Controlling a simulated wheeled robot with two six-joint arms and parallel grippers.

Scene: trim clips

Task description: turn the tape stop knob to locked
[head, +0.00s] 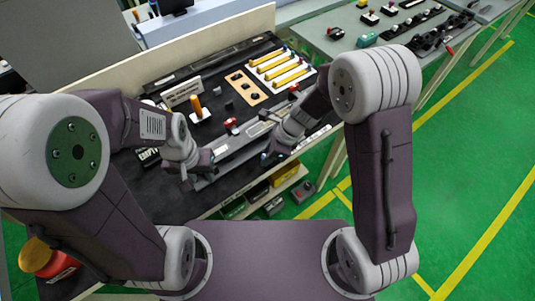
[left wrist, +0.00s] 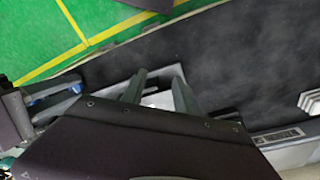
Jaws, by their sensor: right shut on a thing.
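A long grey fixture (head: 240,160) lies along the front of the dark bench. My left gripper (head: 207,163) is at its left part. In the left wrist view, its two fingers (left wrist: 160,88) are apart over a light grey plate, with a small white patch between them. My right gripper (head: 268,157) is low at the front edge of the fixture, right of the left one. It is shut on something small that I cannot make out. A red knob (head: 232,126) stands behind the fixture. I cannot tell whether it is the tape stop knob, nor its setting.
An orange-handled tool (head: 196,106) stands on a white base behind the left gripper. A wooden block with dark holes (head: 247,87) and a tray of yellow bars (head: 281,68) lie farther back. Bins (head: 257,193) sit below the bench front. Green floor is open at right.

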